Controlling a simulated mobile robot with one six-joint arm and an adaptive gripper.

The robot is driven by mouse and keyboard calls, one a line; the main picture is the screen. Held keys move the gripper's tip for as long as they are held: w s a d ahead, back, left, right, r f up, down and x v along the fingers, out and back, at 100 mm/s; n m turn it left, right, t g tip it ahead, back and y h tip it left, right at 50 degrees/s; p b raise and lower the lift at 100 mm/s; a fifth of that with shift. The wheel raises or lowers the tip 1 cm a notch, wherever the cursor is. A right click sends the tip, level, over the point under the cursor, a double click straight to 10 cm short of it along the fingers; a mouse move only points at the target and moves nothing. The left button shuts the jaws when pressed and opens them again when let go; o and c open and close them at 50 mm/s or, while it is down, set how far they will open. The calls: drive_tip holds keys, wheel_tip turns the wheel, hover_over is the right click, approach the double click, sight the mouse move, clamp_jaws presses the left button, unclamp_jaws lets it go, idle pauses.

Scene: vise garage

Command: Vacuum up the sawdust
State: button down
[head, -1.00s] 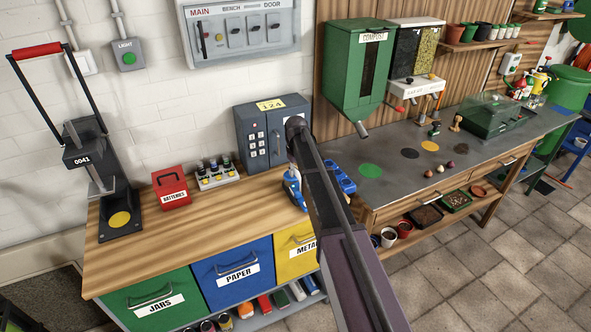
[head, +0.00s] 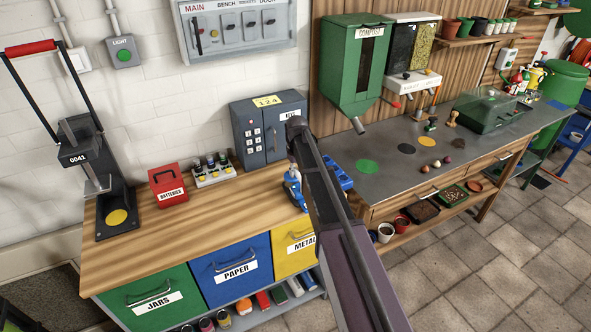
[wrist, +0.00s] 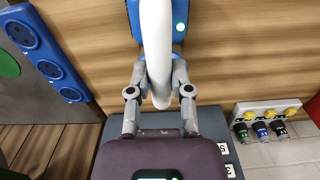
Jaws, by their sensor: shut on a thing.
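A blue and white hand-held device, which looks like a small vacuum (wrist: 156,40), is in the wrist view, its white handle running between my fingers. My gripper (wrist: 160,84) is shut on that handle. In the head view, the blue and white vacuum (head: 293,187) shows beside my arm at the right end of the wooden bench. My arm hides most of it and my gripper there. I see no sawdust in either view.
The wooden bench top (head: 210,215) is mostly clear. A grey keypad safe (head: 263,130) and a blue socket strip (head: 340,176) are close to my arm. A red batteries box (head: 168,185) stands left. The grey potting bench (head: 400,170) is right.

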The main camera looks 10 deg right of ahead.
drive_tip(key=shift+s+d, duration=0.15)
drive_tip(key=shift+s, duration=0.2)
drive_tip(key=shift+r, duration=0.2)
drive_tip(key=shift+r+p, duration=2.9)
drive_tip(key=shift+p, duration=0.15)
drive_tip(key=shift+r+p, duration=1.5)
drive_tip(key=shift+p, duration=0.05)
drive_tip(key=shift+f, duration=0.1)
